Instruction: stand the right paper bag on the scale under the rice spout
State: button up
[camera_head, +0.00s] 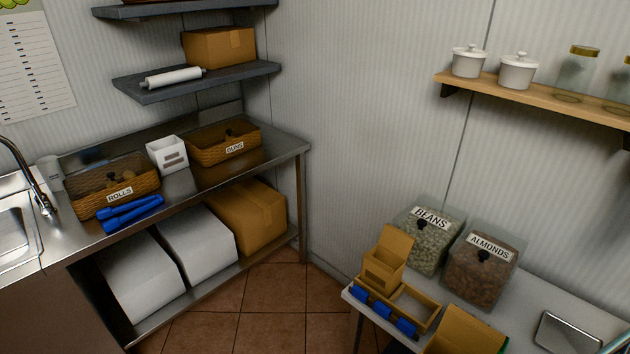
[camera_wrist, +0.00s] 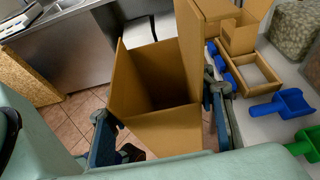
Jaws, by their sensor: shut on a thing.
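In the wrist view my gripper (camera_wrist: 163,124) is shut on a brown paper bag (camera_wrist: 160,138), with one finger on each side. The bag's open top faces the camera and its inside looks empty. A brown bag top (camera_head: 465,333), apparently the same one, shows at the lower edge of the head view. A second brown bag (camera_head: 385,268) stands at the wooden holder (camera_head: 432,318); it also shows in the wrist view (camera_wrist: 240,38). A flat plate with a dark rim (camera_head: 568,334), possibly the scale, lies on the white table. No rice spout or rice label is visible.
Bins of beans (camera_head: 428,255) and almonds (camera_head: 482,288) stand at the table's back. A blue scoop (camera_wrist: 285,104) and green scoop (camera_wrist: 307,143) lie near the holder. A shelf with jars (camera_head: 540,92) hangs above. The steel counter (camera_head: 170,210) is at the left.

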aim_at(437, 333)
jog(key=shift+n+g+y, duration=0.3)
jog(key=shift+n+y, duration=0.1)
jog(key=shift+n, duration=0.1)
jog(key=w+p, duration=0.1)
jog(key=w, duration=0.6)
jog(key=shift+r, duration=0.15)
jog(key=w+a+r+p, duration=0.1)
jog(key=w+a+r, duration=0.1)
jog(key=w+a, duration=0.4)
jog(key=w+a+r+n+g+y+p, duration=0.1)
jog(key=w+a, duration=0.5)
jog(key=w, duration=0.7)
jog(key=shift+w+a+r+n+g, duration=0.3)
jog(key=shift+w+a+r, duration=0.1)
jog(key=shift+r, duration=0.05)
jog(key=shift+a, duration=0.15)
